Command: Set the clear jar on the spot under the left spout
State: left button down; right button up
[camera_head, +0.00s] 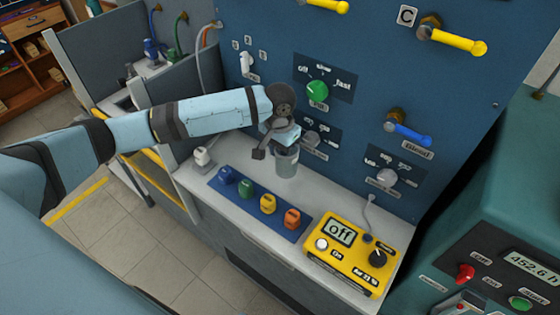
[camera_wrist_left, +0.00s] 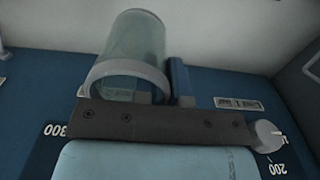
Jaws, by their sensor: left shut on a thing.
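The clear jar (camera_head: 287,164) is upright against the blue panel, just above or on the back of the white bench; I cannot tell whether it touches. My left gripper (camera_head: 283,141) is shut on the jar near its top. In the left wrist view the jar (camera_wrist_left: 136,45) shows its pale rim, with a blue finger (camera_wrist_left: 180,80) beside it. The left spout and the spot under it cannot be made out; my arm and gripper cover part of that area. My right gripper is not in view.
A blue strip with several coloured caps, including an orange one (camera_head: 292,218), lies in front of the jar. A yellow meter (camera_head: 348,253) reading "off" stands to the right. A green knob (camera_head: 317,90) and a blue-handled tap (camera_head: 407,132) project from the panel. Some bare bench (camera_head: 330,193) shows right of the jar.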

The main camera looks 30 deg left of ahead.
aim_at(280, 162)
pick_arm(q)
notch_tip(280, 162, down, 4)
jog(key=shift+f, duration=0.1)
jog(key=shift+w+f, duration=0.2)
jog(key=shift+f, duration=0.2)
jog(key=c, duration=1.2)
grip_release()
jog(key=shift+f, duration=0.1)
